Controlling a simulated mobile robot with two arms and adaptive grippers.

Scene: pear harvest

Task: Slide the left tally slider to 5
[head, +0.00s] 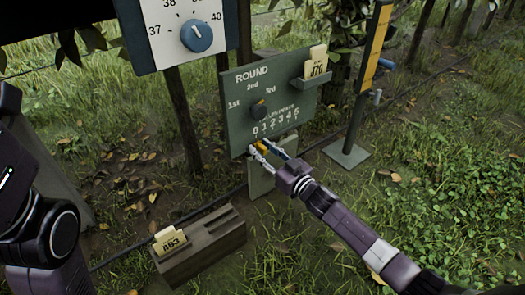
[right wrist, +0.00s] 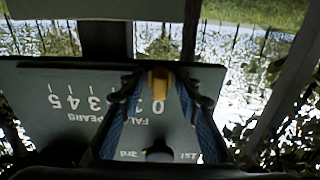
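A grey-green board (head: 235,90) marked ROUND carries a tally scale (head: 277,122) numbered 0 to 5. A yellow slider knob (head: 262,148) sits below the scale's low end, near 0 and 1; its exact mark is hard to tell. My right gripper (head: 264,151) is at the knob, with one finger on each side. In the right wrist view the knob (right wrist: 158,84) stands between the spread fingers of the gripper (right wrist: 160,88), with apparent gaps. The scale is upside down there. My left arm shows at the left edge; its gripper is out of view.
A dark round knob (head: 258,110) sits above the scale. A white board with a blue dial (head: 196,36) stands at upper left. A card holder (head: 312,80) is on the board's right. A wooden block (head: 205,250) with a yellow card stands on the ground below.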

